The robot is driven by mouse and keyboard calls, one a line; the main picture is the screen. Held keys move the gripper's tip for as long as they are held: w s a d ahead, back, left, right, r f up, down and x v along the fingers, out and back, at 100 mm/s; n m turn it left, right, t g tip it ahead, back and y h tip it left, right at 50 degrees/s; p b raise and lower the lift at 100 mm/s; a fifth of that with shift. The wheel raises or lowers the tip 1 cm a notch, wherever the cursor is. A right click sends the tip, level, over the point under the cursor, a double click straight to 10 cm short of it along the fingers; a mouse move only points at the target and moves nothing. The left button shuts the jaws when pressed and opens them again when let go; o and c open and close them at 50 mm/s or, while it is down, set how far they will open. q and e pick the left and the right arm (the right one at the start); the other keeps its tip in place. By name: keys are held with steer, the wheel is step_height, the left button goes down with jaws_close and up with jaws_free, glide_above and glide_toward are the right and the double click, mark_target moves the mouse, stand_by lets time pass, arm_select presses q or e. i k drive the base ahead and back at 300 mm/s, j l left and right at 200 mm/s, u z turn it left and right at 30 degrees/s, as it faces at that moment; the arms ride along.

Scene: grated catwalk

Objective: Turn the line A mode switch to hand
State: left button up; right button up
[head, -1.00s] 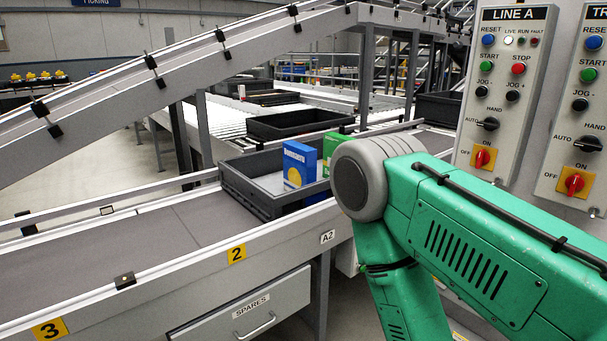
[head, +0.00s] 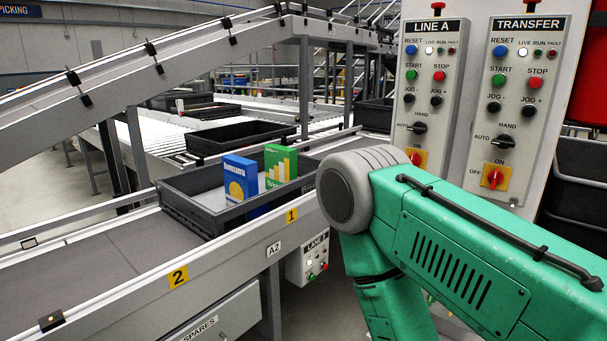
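The LINE A panel (head: 428,95) is a grey plate on a light cabinet right of centre in the head view. Its mode switch (head: 418,127) is a black knob below the HAND mark and right of the AUTO mark. The knob lies about level, towards AUTO. The red and yellow on/off switch (head: 417,158) below it is partly covered by my green arm. This arm comes in from the right and bends down in front of the cabinet's lower part. Neither of my grippers shows.
A like TRANSFER panel (head: 519,85) with its own mode switch (head: 503,143) is just to the right. A conveyor (head: 110,255) at left carries a dark tote (head: 190,219) with a blue box (head: 239,182) and a green box (head: 279,166). A small control box (head: 314,258) hangs below it.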

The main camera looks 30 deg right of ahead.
mark_target(419, 128)
steer(key=z, duration=1.55)
